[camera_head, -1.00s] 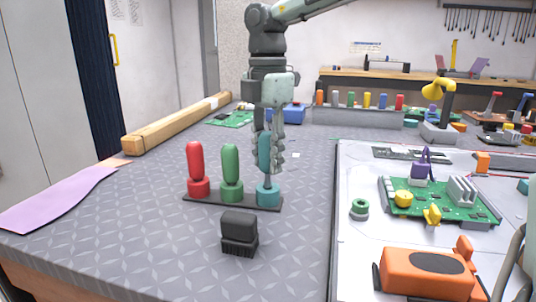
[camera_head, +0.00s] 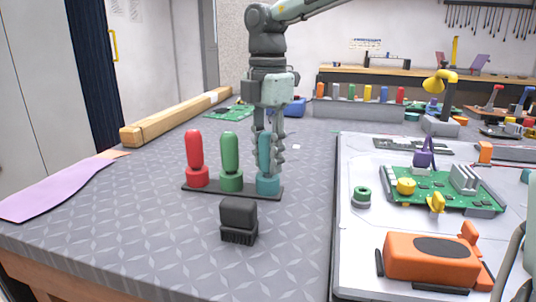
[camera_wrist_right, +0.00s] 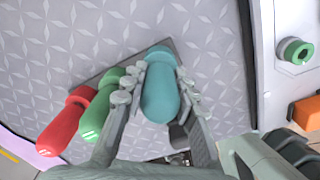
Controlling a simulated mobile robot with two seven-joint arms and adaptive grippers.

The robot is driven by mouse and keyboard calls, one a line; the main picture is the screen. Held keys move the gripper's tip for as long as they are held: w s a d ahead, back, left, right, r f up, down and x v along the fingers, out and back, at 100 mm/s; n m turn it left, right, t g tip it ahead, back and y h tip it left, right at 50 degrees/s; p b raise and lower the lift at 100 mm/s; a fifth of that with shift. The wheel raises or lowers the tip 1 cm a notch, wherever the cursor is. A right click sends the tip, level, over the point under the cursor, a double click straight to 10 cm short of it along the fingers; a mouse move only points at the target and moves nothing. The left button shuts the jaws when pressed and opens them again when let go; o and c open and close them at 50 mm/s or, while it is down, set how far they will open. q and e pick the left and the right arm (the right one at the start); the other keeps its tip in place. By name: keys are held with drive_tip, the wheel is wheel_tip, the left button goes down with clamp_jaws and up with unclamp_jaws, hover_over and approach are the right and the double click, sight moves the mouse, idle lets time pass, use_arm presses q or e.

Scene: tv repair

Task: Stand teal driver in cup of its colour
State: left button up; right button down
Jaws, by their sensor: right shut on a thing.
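The teal driver (camera_head: 264,152) stands upright, handle up, its lower end at the teal cup (camera_head: 268,184) at the right end of a dark rack. My right gripper (camera_head: 268,150) comes from above and is shut on the handle. In the right wrist view the teal handle (camera_wrist_right: 160,98) lies between the two fingers (camera_wrist_right: 158,95); the cup is mostly hidden behind it. A red driver (camera_head: 194,150) and a green driver (camera_head: 230,152) stand in cups of their own colours to the left. My left gripper is out of view.
A black brush (camera_head: 239,218) lies in front of the rack. At right, a white panel (camera_head: 350,230) holds a green circuit board (camera_head: 450,195), a green ring (camera_head: 361,195) and an orange tool (camera_head: 428,258). A wooden beam (camera_head: 178,118) lies behind left. The grey mat left of the brush is clear.

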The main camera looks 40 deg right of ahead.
drive_tip(key=shift+f, duration=0.3)
drive_tip(key=c, duration=1.1)
unclamp_jaws()
drive_tip(key=shift+r, duration=0.1)
wheel_tip(320, 180, up, 12)
drive_tip(key=shift+a, duration=0.1)
